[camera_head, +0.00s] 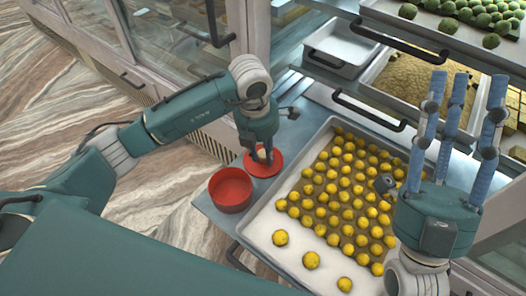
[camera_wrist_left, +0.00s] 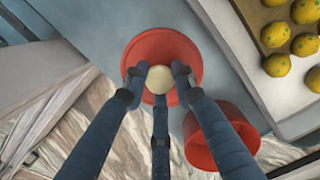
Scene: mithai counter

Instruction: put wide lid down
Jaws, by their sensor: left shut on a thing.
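The wide lid (camera_head: 255,170) is a red disc with a cream knob (camera_wrist_left: 160,79). It also shows in the left wrist view (camera_wrist_left: 190,52), beside the round red container (camera_head: 231,187). My left gripper (camera_head: 263,156) points down and is shut on the lid's knob. The lid is level at the counter (camera_head: 222,219), behind the container in the head view; I cannot tell whether it touches the surface. The container (camera_wrist_left: 222,135) is open and looks empty. My right gripper (camera_head: 460,88) has its blue fingers upward, spread apart and empty.
A large white tray (camera_head: 266,225) with rows of yellow sweets lies right of the lid. A small empty metal tray (camera_head: 342,45) stands on a shelf behind. Green sweets (camera_head: 448,26) fill an upper tray. The counter's left edge is close to the lid and container.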

